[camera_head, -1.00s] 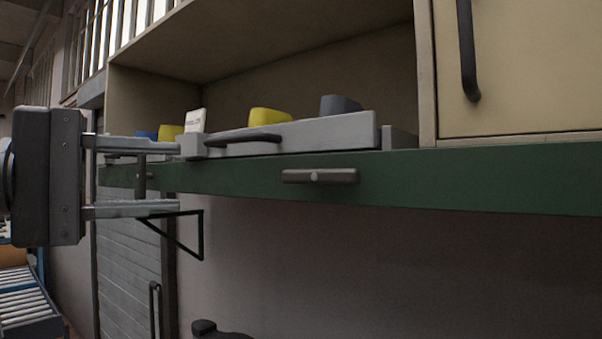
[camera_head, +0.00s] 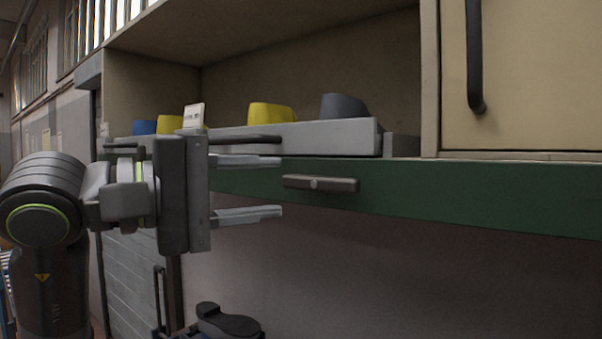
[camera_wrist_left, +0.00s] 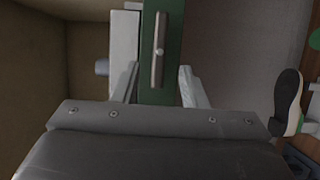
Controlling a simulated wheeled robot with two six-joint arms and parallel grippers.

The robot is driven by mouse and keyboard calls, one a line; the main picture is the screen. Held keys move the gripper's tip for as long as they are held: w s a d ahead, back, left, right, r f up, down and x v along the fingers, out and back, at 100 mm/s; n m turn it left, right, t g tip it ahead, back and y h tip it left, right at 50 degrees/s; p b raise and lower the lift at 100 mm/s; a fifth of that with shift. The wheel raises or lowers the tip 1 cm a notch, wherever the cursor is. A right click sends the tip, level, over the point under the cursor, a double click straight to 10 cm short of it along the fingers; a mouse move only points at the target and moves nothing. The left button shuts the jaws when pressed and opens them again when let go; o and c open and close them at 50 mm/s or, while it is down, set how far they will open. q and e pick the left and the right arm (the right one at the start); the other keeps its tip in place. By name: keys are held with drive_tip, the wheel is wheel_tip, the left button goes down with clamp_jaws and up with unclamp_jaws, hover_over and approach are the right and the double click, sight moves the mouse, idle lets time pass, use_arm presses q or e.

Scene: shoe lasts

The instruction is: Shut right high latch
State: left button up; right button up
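The right high latch (camera_head: 320,184) is a short grey-brown bar with a round pivot at its middle, on the green front edge (camera_head: 480,198) of the shelf. It lies lengthwise along that edge. In the left wrist view the latch (camera_wrist_left: 160,48) also runs along the green board. My left gripper (camera_head: 280,187) is open and empty, with one finger above and one below the latch's level, its tips by the latch's left end. In the left wrist view the fingers (camera_wrist_left: 158,82) stand on either side of the board, short of the pivot. My right gripper is out of view.
A light grey tray (camera_head: 330,137) with a black handle sits on the shelf, holding yellow (camera_head: 270,113) and dark grey (camera_head: 340,105) shoe lasts. A cream cabinet door (camera_head: 540,75) is at the right. A dark shoe-shaped object (camera_head: 228,323) lies below. Space before the board's right part is clear.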

sight(312, 185)
use_arm(q)
drive_tip(key=shift+p+x, duration=0.95)
drive_tip(key=shift+x, duration=1.9)
clamp_jaws()
